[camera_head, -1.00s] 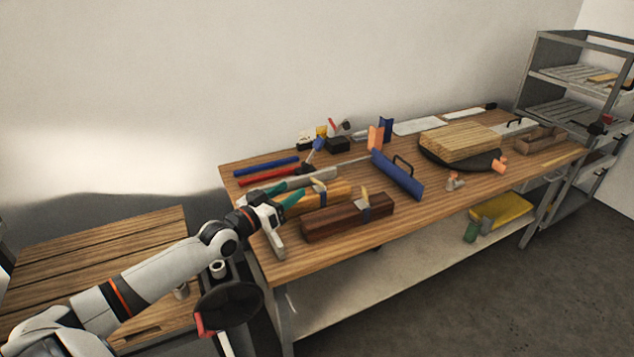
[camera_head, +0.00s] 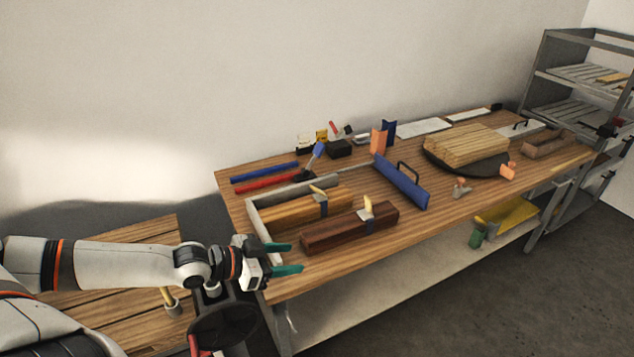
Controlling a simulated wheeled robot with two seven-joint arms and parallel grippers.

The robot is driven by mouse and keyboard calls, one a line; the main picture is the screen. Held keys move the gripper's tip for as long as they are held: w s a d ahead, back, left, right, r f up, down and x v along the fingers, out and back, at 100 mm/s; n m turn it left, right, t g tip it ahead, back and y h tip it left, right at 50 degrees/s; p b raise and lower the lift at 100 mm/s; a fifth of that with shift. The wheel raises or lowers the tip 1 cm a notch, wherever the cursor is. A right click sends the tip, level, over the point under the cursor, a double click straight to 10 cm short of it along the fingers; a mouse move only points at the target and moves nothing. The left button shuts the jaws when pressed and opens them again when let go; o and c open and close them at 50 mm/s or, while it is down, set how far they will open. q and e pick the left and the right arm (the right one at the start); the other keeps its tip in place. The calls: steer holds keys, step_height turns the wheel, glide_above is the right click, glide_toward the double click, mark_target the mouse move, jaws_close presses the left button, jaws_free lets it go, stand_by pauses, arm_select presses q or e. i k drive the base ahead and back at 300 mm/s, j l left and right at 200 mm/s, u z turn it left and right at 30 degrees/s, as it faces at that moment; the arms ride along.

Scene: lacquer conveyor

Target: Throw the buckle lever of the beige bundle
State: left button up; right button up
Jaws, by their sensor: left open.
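The beige bundle (camera_head: 285,213), a light yellow-brown block of slats, lies on the workbench inside a grey corner fence. A blue strap with a grey buckle (camera_head: 321,199) goes around it near its right end. A pale buckle lever (camera_head: 318,190) stands tilted up from that buckle. A dark brown bundle (camera_head: 345,232) lies in front, with its own strap and raised pale lever (camera_head: 367,204). My left gripper (camera_head: 290,258) is open and empty, its teal fingers apart near the bench's front left edge, left of the dark bundle and away from the beige one. My right gripper is out of view.
The grey fence (camera_head: 262,222) bounds the bundles at left and back. Blue (camera_head: 265,172) and red (camera_head: 267,183) bars lie behind it. A blue panel with a black handle (camera_head: 400,182) stands to the right. A slatted wood stack (camera_head: 466,144) sits on a dark round plate farther right.

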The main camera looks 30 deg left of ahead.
mark_target(314, 189)
steer(key=i+j, duration=1)
steer(key=j, duration=0.15)
